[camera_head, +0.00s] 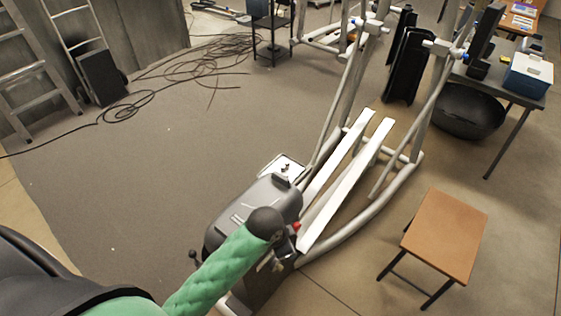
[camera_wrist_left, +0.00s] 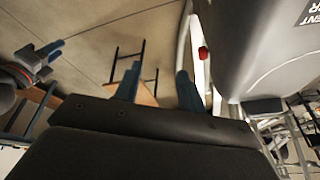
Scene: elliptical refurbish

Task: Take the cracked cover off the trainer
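The elliptical trainer stands in the middle of the head view, with a rounded grey cover (camera_head: 232,212) over its near end. Pale lines mark the cover's top; I cannot tell whether they are cracks. In the left wrist view the cover (camera_wrist_left: 262,50) fills the upper right, with part of a printed label. My left arm reaches over the cover's near side in the head view. My left gripper (camera_wrist_left: 158,86) is open and empty, its blue fingers apart beside the cover. A gripper with blue fingers (camera_wrist_left: 57,50), apparently my right, shows at the left wrist view's left edge; its opening is unclear.
A red knob (camera_head: 296,226) sits beside the cover. White pedal rails (camera_head: 345,180) run to the back right. A brown-topped stool (camera_head: 445,233) stands at right, a table with a blue box (camera_head: 527,76) behind it. Floor left of the trainer is clear.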

